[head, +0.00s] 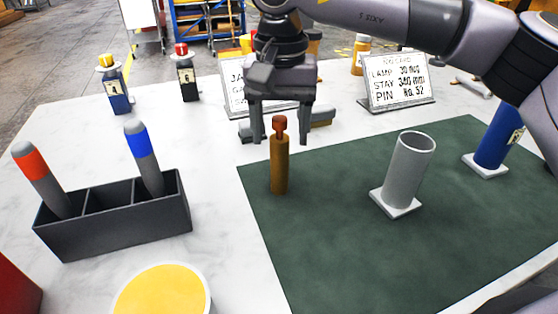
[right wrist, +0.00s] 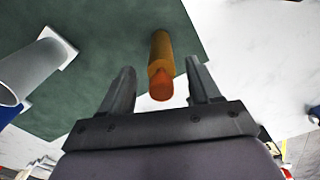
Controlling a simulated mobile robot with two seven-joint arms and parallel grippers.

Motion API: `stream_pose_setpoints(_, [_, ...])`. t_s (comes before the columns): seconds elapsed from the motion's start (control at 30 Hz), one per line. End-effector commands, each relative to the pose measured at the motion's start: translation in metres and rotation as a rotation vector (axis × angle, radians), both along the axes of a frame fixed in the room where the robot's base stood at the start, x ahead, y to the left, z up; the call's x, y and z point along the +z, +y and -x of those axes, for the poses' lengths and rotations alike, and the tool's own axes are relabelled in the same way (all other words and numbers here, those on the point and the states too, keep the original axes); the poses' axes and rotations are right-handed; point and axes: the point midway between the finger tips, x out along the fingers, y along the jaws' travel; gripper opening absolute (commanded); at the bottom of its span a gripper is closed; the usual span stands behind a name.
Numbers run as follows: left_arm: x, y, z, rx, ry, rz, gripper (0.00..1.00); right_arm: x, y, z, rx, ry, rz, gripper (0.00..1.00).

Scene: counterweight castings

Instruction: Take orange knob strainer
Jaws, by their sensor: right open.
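The strainer is an upright ochre cylinder (head: 279,168) with a thin neck and an orange-red knob (head: 279,124) on top. It stands on the green mat (head: 330,245) near its left back corner. My right gripper (head: 279,139) is open and points down over it, with the knob between its two fingers. In the right wrist view the knob (right wrist: 161,87) and the ochre body (right wrist: 160,50) show between the spread fingers (right wrist: 160,70); I see gaps on both sides. My left gripper is not in view.
A grey tube (head: 409,165) on a square base stands right of the strainer, and a blue tube (head: 497,135) stands beyond it. A dark bin (head: 120,222) with a red-tipped and a blue-tipped marker is at left. Signs (head: 395,80) and bottles line the back.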

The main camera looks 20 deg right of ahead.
Motion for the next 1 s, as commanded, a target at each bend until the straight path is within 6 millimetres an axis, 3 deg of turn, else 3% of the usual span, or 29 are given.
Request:
stream_pose_setpoints(0.2, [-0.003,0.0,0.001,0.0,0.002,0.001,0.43,-0.028,0.001,0.0,-0.001,0.0,0.0,0.62])
stream_pose_setpoints(0.47, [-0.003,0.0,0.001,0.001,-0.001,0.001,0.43,-0.031,0.001,0.0,-0.001,0.0,-0.002,0.62])
stream_pose_setpoints(0.6, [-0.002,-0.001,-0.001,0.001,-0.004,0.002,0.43,-0.03,0.001,0.0,-0.001,0.0,-0.002,0.17])
stream_pose_setpoints(0.67, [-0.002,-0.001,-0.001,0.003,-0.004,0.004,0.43,-0.03,0.001,0.0,-0.001,0.0,-0.002,0.01])
stream_pose_setpoints(1.0, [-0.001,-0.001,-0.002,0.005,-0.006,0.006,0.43,-0.027,0.001,0.0,-0.001,-0.001,-0.003,0.01])
